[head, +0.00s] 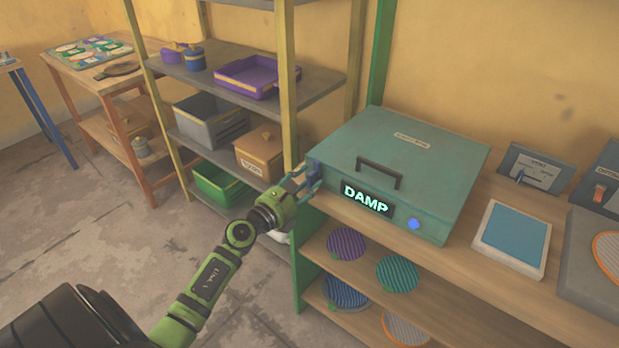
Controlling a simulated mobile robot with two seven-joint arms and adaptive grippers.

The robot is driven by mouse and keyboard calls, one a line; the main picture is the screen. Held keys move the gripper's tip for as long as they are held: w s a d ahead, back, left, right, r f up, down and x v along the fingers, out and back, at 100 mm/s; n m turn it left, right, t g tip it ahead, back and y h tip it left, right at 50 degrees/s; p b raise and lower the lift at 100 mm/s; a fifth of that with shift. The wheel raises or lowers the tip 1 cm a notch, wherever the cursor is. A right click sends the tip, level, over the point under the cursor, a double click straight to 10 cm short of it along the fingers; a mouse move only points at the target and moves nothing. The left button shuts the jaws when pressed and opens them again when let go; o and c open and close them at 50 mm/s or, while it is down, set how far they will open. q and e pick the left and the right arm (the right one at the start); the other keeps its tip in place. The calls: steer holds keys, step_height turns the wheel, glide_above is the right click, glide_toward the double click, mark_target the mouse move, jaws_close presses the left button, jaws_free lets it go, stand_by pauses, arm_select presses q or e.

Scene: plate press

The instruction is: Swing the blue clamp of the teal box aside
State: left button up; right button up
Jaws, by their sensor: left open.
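The teal box (398,155) stands on the wooden bench with its lid down. A small blue part (315,171), which looks like the clamp, sits at the box's front left corner. My left gripper (308,181) is open at that corner, its fingertips close around or beside the blue part. I cannot tell whether they touch it, and the fingers partly hide it. My right gripper is not in view.
A round blue knob (414,224) is on the box's front right. A blue pad (511,237) and a switch panel (536,167) are to the right. Striped discs (397,274) lie on shelves below. A grey shelf rack (262,128) with bins stands left, behind my arm.

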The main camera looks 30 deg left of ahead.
arm_select(q)
steer(key=shift+w+d, duration=0.1)
steer(key=shift+w, duration=0.85)
jaws_close()
